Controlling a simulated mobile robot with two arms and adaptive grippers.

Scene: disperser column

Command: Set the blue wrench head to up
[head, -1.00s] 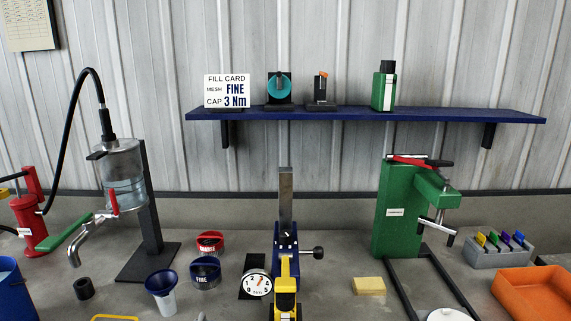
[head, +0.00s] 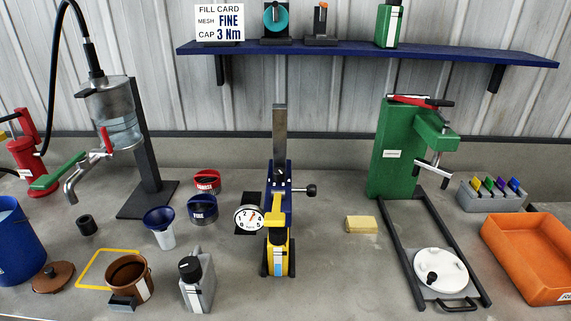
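The blue wrench head (head: 276,179) sits on an upright grey metal post (head: 279,130) in the middle of the bench, low on the post with bare metal above it. A black knob (head: 310,190) on a short rod sticks out from its right side. A yellow and black part (head: 277,247) stands directly in front of and below the blue head and hides part of it. A round white dial (head: 249,219) marked with numbers is just left of it. Neither of my grippers is in view.
Left of the post are the FINE cup (head: 202,210), the COARSE cup (head: 206,183) and a blue funnel (head: 159,218). A grey bottle (head: 197,282) stands in front. A yellow sponge (head: 361,224) lies to the right, before a green press (head: 395,150). The bench around the sponge is clear.

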